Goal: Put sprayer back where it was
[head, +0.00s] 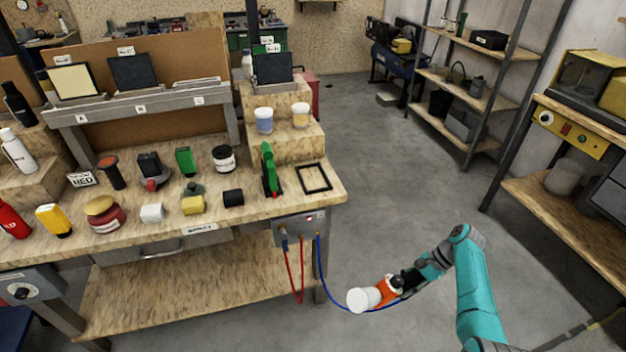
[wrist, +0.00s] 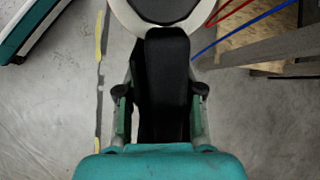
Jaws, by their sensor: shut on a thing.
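The sprayer (head: 362,299) has a white round cup end, an orange body and a black handle. My gripper (head: 398,284) is shut on it and holds it out over the grey floor, right of the workbench. In the wrist view the sprayer's black handle (wrist: 167,85) lies between the two fingers of my gripper (wrist: 160,95), with its pale round part at the top edge. An empty black rectangular outline (head: 327,187) lies on the bench top near its right end. The frames do not show where the sprayer stood before.
The workbench (head: 150,240) carries several bottles, tins and tools, with a green upright tool (head: 268,165) left of the outline. Red and blue hoses (head: 322,275) hang from its right end. Shelving (head: 470,95) and a second bench (head: 560,205) stand right; floor between is clear.

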